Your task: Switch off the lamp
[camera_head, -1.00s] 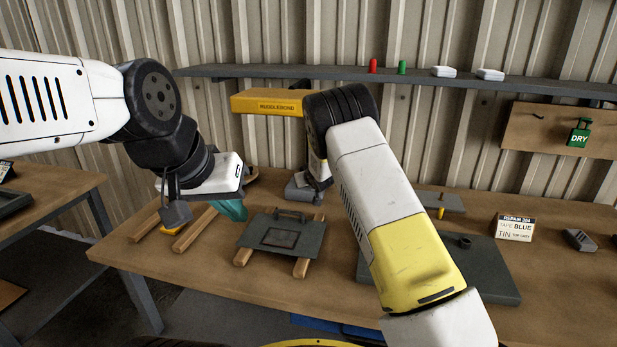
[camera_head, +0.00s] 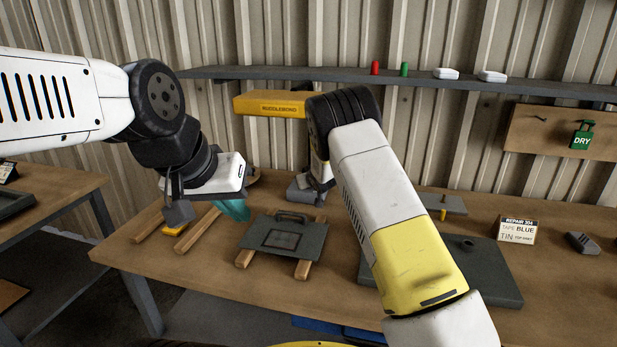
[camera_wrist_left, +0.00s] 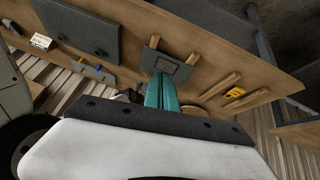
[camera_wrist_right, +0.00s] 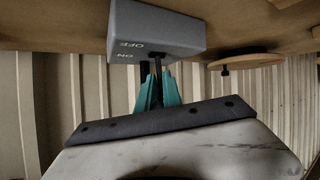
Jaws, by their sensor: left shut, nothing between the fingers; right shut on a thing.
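The lamp (camera_head: 270,105) has a long yellow head marked RUDDLEBOND over the bench. Its grey base box (camera_head: 300,191) stands at the back of the bench, partly behind my right arm. In the right wrist view the box (camera_wrist_right: 160,28) shows OFF and ON labels upside down. My right gripper (camera_wrist_right: 157,78) is shut on a small dark part at the labelled face, apparently the switch; the fingers hide most of it, so its position is unclear. My left gripper (camera_head: 234,210) is shut and empty above the bench, left of the grey plate; it also shows in the left wrist view (camera_wrist_left: 160,82).
A grey plate with a handle (camera_head: 285,238) lies on wooden bars. A larger dark panel (camera_head: 480,270) is at the right, partly behind my right arm. A sign card (camera_head: 516,229) stands beyond it. A shelf (camera_head: 350,75) crosses above the bench.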

